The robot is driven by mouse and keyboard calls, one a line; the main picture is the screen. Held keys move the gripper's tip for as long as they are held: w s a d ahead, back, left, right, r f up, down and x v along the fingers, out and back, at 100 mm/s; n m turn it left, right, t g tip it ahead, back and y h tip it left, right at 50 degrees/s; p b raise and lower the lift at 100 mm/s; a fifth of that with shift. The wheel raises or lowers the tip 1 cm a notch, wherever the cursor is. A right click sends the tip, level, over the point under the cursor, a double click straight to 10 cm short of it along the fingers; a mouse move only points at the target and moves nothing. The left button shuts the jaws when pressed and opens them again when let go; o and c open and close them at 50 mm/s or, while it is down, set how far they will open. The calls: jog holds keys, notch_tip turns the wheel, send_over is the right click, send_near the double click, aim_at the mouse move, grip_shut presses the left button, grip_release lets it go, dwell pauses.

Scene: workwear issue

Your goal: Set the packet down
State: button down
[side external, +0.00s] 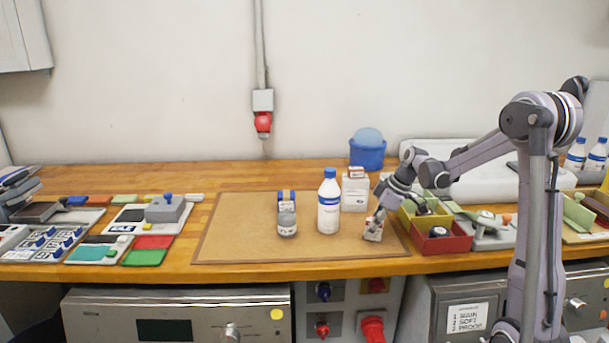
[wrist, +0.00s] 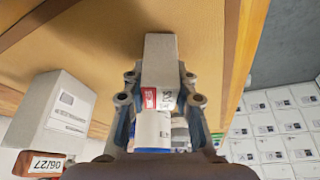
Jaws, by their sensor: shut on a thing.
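My gripper (side external: 377,219) is low over the front right part of the brown board (side external: 250,245), pointing down. It is shut on a small pale packet (side external: 373,233) with a red mark. In the wrist view the packet (wrist: 160,58) sits between the two fingers, with its red and white label facing the camera. The packet's lower end is at or just above the board; I cannot tell whether it touches.
A white bottle (side external: 328,205) with a blue cap, a white carton (side external: 355,192) and a small grey-and-blue container (side external: 287,217) stand left of my gripper. A red bin (side external: 440,243) and a yellow-green bin (side external: 424,217) are close on the right.

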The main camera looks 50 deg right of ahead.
jog(key=shift+f, duration=0.15)
jog(key=c, duration=1.1)
grip_release()
jog(key=shift+o, duration=0.2)
jog(key=v, duration=1.2)
jog(key=s+a+f+m+t+h, duration=0.1)
jog(key=s+a+f+m, duration=0.1)
jog(key=a, duration=1.1)
jog(key=s+a+f+m+t, duration=0.2)
jog(key=s+a, duration=0.1)
jog(key=a, duration=1.1)
jog(key=shift+s+f+m+h, duration=0.25)
jog(key=shift+s+m+h, duration=0.05)
jog(key=shift+h, duration=0.1)
